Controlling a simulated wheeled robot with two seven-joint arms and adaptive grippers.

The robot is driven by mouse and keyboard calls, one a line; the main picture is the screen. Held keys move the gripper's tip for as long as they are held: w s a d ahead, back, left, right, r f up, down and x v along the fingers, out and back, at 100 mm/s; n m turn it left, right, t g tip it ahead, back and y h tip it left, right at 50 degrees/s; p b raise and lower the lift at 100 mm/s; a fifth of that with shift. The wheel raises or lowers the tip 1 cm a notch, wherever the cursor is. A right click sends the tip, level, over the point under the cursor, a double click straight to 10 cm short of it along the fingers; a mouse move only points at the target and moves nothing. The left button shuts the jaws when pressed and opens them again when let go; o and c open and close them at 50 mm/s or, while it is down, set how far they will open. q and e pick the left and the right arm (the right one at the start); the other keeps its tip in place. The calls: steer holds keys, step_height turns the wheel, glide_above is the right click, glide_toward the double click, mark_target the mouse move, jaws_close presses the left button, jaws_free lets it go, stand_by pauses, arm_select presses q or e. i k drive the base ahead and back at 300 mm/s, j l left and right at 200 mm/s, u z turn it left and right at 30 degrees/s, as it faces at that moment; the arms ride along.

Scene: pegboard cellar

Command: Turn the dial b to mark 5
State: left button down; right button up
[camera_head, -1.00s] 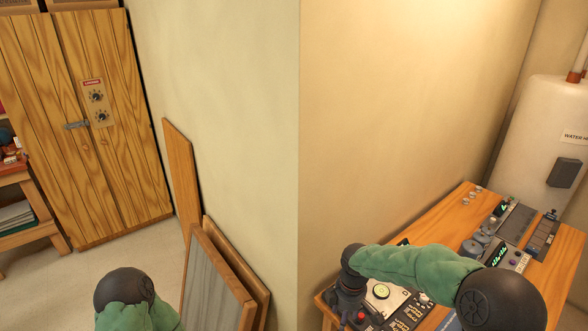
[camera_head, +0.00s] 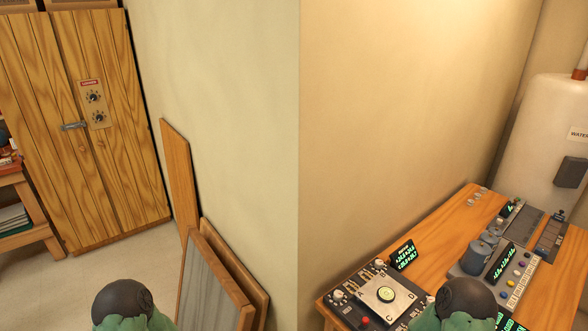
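A control panel (camera_head: 345,308) lies at the near left end of the wooden table, with a pale square plate, a round cream disc (camera_head: 385,294), small knobs and a red button (camera_head: 365,320). Two dark dials, an upper one (camera_head: 93,97) and a lower one (camera_head: 99,117), sit on a plate on the wooden cupboard at the left. Their lettering is too small to read, so I cannot tell which dial is b. Only rounded parts of my arms show at the bottom edge. Both grippers are out of view.
A grey device (camera_head: 467,274) with two cylinders, a lit screen and coloured buttons stands on the table (camera_head: 440,230). A small green-lit display (camera_head: 404,254) stands behind the panel. Boards (camera_head: 213,285) lean on the wall corner. A white water tank (camera_head: 540,130) stands at the right.

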mark_target(379, 263)
steer(key=z, duration=0.85)
